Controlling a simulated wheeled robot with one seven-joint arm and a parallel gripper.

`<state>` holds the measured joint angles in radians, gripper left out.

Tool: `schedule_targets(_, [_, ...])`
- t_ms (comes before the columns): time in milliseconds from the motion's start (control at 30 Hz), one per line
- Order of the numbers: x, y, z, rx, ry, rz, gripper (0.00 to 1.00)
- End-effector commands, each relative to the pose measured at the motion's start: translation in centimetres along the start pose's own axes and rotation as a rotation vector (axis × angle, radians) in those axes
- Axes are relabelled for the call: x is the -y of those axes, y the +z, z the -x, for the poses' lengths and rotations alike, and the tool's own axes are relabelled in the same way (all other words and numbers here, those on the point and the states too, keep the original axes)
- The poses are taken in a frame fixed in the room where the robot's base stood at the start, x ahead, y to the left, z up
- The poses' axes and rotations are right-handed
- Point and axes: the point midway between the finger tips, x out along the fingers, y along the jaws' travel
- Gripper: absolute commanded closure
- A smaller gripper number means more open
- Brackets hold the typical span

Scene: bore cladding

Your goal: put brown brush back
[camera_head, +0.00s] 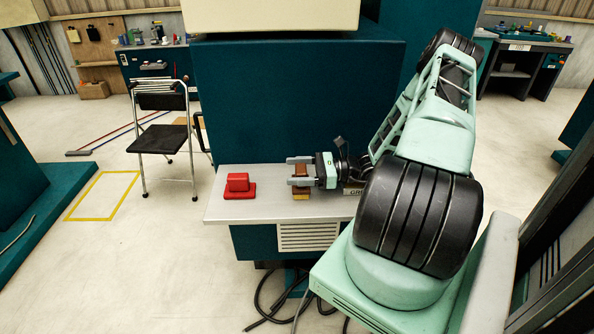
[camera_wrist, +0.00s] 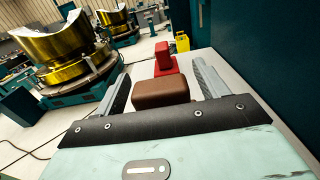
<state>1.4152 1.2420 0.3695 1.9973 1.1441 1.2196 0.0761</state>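The brown brush (camera_head: 301,192) has a brown top and a tan lower part. It sits on a light grey shelf (camera_head: 262,210) in front of a teal machine. My gripper (camera_head: 294,170) is open, low over the shelf, with its fingers pointing left. One finger partly hides the brush in the head view. In the wrist view the brush's brown top (camera_wrist: 160,92) lies between the two fingers, with a gap visible on each side. A red block-shaped thing on a red base (camera_head: 238,185) stands to the left of the brush, beyond the fingertips.
A partly hidden label reading "GRE" (camera_head: 356,192) is on the shelf by my wrist. The teal machine (camera_head: 290,110) rises behind the shelf.

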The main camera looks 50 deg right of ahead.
Motion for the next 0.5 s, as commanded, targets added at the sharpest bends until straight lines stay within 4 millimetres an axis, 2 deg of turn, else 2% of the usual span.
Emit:
schedule_targets(300, [0.0, 0.5, 0.0, 0.0, 0.0, 0.001, 0.28])
schedule_targets(367, [0.0, 0.2, 0.6, -0.001, -0.002, 0.001, 0.28])
schedule_targets(500, [0.1, 0.0, 2.9, -0.003, -0.004, 0.002, 0.28])
